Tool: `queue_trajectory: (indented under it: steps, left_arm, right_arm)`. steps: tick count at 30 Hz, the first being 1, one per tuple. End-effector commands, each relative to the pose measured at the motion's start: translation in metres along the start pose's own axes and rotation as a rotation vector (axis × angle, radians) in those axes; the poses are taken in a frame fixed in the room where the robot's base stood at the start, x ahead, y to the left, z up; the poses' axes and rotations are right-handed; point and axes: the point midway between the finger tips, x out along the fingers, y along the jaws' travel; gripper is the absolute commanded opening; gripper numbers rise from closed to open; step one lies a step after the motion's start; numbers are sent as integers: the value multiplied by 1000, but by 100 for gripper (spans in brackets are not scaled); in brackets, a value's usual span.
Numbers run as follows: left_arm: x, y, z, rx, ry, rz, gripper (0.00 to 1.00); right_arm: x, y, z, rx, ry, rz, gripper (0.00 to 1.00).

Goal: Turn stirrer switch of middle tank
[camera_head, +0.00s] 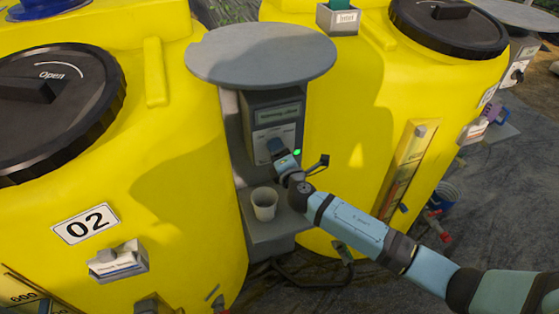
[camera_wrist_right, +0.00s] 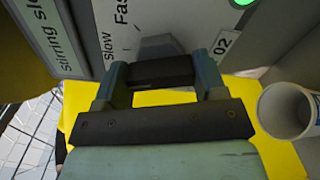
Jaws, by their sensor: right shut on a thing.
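The stirrer control box (camera_head: 275,120) is grey, with a lit display, and stands under a round grey cover between two yellow tanks. My right gripper (camera_head: 279,149) is at the front of this box. In the right wrist view my right gripper (camera_wrist_right: 160,75) is shut on the dark stirrer switch (camera_wrist_right: 160,72), with one finger at each side. The panel beside it reads "Slow", "Fast" and "02", and the display (camera_wrist_right: 48,32) reads "Stirring slo…", cut off. A green light (camera_head: 297,152) glows right of the gripper. My left gripper is not in view.
A white cup (camera_head: 264,203) stands on the grey shelf (camera_head: 262,231) below the box, close to my right gripper. The round grey cover (camera_head: 260,55) overhangs the box. Yellow tank 02 (camera_head: 170,165) is at left, another yellow tank (camera_head: 345,110) at right.

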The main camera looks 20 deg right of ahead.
Motion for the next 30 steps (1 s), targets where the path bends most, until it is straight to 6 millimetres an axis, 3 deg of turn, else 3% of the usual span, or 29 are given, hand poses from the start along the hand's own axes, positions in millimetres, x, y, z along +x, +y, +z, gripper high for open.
queue_trajectory:
  steps: [1,12,30]
  left_arm:
    - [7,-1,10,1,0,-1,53]
    - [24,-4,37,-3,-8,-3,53]
    - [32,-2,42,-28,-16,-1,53]
  right_arm:
    - [-1,-6,-3,50,0,0,41]
    - [0,-4,-2,401,-1,-1,41]
    - [0,-1,-2,936,0,-1,41]
